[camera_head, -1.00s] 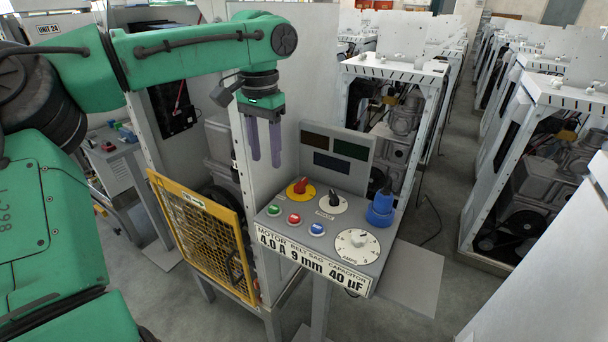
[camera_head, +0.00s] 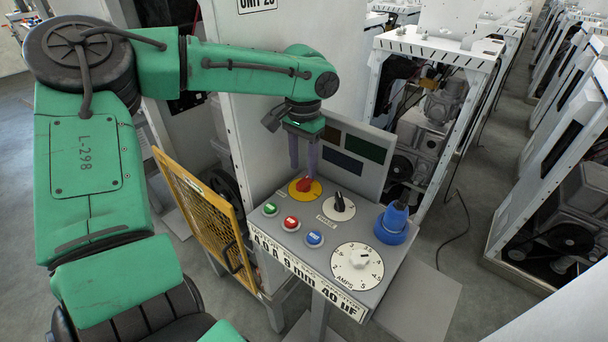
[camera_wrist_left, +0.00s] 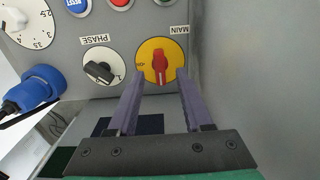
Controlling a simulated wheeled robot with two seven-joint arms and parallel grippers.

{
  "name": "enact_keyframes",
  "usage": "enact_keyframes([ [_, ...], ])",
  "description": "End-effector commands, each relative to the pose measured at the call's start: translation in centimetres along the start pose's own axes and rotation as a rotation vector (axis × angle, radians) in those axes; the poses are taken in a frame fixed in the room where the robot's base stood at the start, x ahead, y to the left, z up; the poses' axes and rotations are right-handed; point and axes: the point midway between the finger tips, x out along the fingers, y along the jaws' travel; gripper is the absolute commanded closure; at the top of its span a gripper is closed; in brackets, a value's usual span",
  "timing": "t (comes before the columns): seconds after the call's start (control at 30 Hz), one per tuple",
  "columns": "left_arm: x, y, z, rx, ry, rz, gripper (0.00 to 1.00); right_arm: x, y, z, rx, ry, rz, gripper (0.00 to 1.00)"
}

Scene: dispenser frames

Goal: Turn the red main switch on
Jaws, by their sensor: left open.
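The red main switch (camera_head: 304,185) is a rotary knob on a round yellow plate at the back left of the grey control panel (camera_head: 283,240). The wrist view shows the red knob (camera_wrist_left: 159,63) on its yellow disc (camera_wrist_left: 147,74), labelled MAIN. My left gripper (camera_head: 304,168) points down just above the switch in the head view. In the wrist view its two purple fingers (camera_wrist_left: 158,88) are apart, with nothing between them, and the knob lies beyond the tips, roughly between them. I cannot tell whether they touch the knob. My right gripper is not in view.
Beside the switch are the black PHASE knob (camera_head: 340,203), green (camera_head: 270,208), red (camera_head: 291,223) and blue (camera_head: 314,238) buttons, the AMPS dial (camera_head: 357,263) and a blue plug (camera_head: 393,223). Dark displays (camera_head: 342,164) stand behind. A yellow mesh guard (camera_head: 205,220) is at the left.

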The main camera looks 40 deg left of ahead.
Motion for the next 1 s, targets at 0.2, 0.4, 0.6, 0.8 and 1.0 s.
enact_keyframes([
  [0.2,3.7,0.0,0.0,-0.001,-0.002,0.0,0.5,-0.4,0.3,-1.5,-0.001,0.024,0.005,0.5],
  [0.4,4.3,0.0,0.0,-0.001,0.001,0.0,0.5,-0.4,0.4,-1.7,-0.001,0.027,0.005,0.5],
  [0.6,4.2,0.0,0.0,-0.001,0.001,0.0,0.88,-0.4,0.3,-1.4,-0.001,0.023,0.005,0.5],
  [0.8,4.2,0.0,0.0,0.0,0.002,0.0,1.0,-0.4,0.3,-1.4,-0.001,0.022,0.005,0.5],
  [1.0,4.1,0.0,0.0,0.027,0.002,0.0,1.0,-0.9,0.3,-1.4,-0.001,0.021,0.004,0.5],
])
